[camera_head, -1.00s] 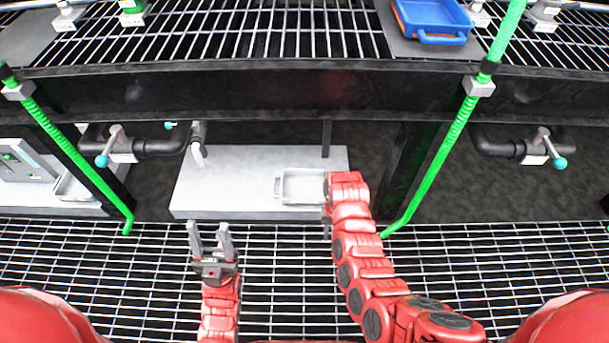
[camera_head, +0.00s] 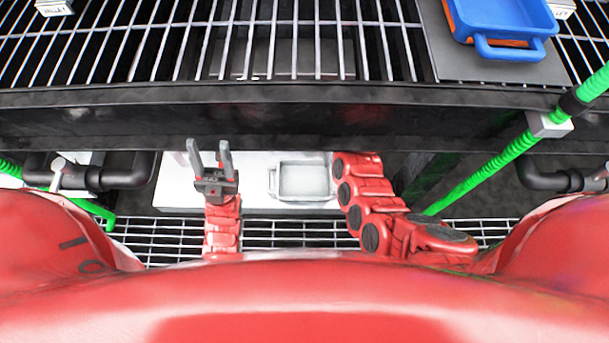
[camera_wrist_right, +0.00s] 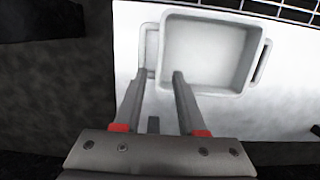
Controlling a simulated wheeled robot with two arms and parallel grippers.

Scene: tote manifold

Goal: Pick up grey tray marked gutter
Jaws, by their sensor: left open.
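A light grey tray (camera_head: 305,181) with a raised rim and side handles lies flat on a white platform (camera_head: 182,192) under the dark beam; no marking on it is legible. The right wrist view shows the same tray (camera_wrist_right: 207,52) from above. My right gripper (camera_wrist_right: 159,75) is open, its fingers apart over the tray's near-left edge and handle; I cannot tell whether they touch it. In the head view that gripper is hidden behind my right arm. My left gripper (camera_head: 208,150) is open and empty, pointing up, left of the tray.
A dark beam (camera_head: 290,122) crosses above the platform. A barred rack (camera_head: 300,40) lies beyond it, with a blue tray (camera_head: 505,20) on an orange one (camera_head: 460,28) at right. A green hose (camera_head: 490,165) slants down right of my right arm. Black pipes flank the platform.

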